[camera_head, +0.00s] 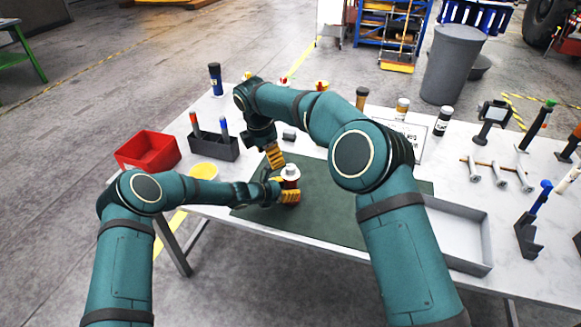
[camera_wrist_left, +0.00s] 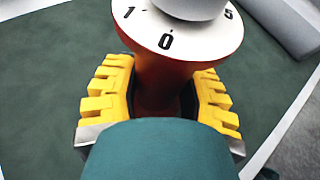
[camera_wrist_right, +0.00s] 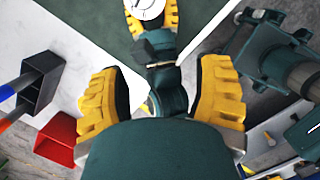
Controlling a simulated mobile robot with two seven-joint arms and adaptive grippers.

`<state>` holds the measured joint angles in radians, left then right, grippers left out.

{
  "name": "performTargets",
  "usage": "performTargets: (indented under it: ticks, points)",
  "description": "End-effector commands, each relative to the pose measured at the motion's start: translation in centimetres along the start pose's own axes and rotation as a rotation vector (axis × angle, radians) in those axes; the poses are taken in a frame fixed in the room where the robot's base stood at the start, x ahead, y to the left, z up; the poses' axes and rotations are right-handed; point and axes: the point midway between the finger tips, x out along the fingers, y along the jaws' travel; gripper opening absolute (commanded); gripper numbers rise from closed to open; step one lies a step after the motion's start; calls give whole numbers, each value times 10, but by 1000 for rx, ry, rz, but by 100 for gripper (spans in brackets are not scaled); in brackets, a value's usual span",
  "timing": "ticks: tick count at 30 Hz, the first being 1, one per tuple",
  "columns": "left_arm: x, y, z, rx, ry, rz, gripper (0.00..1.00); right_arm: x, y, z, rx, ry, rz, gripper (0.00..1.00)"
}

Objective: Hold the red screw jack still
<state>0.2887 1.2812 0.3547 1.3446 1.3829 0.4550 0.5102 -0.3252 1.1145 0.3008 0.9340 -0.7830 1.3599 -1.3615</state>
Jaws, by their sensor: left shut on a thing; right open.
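The red screw jack (camera_head: 291,183) stands upright on the dark green mat (camera_head: 330,212). It has a white collar with black numbers and a grey top, seen close in the left wrist view (camera_wrist_left: 160,75). My left gripper (camera_head: 288,192) is shut on its red body, with a yellow finger on each side (camera_wrist_left: 160,100). My right gripper (camera_head: 273,157) is open and empty, above and just behind the jack. In the right wrist view its fingers (camera_wrist_right: 160,95) are apart, with my left gripper and the jack's white collar (camera_wrist_right: 148,12) beyond them.
A red bin (camera_head: 148,151), a dark holder (camera_head: 214,147) with pens and a yellow bowl (camera_head: 204,170) stand at the left of the table. A grey tray (camera_head: 458,233) lies right of the mat.

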Motion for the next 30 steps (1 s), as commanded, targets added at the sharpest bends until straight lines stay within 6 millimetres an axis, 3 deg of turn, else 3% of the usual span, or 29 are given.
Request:
performTargets:
  ticks: [3, 11, 24, 30]
  points:
    - [0, -1, -1, -1, 1, -1, 0, -7, 7, 18, -62, -121, 12, 64]
    - [0, -1, -1, -1, 1, -1, 0, -6, 12, 34, -107, -212, 13, 64]
    - [0, -1, -1, 0, 1, -1, 0, 70, 13, 50, -105, -208, 12, 64]
    - [0, -1, -1, 0, 1, -1, 0, 95, 14, 54, -104, -207, 14, 64]
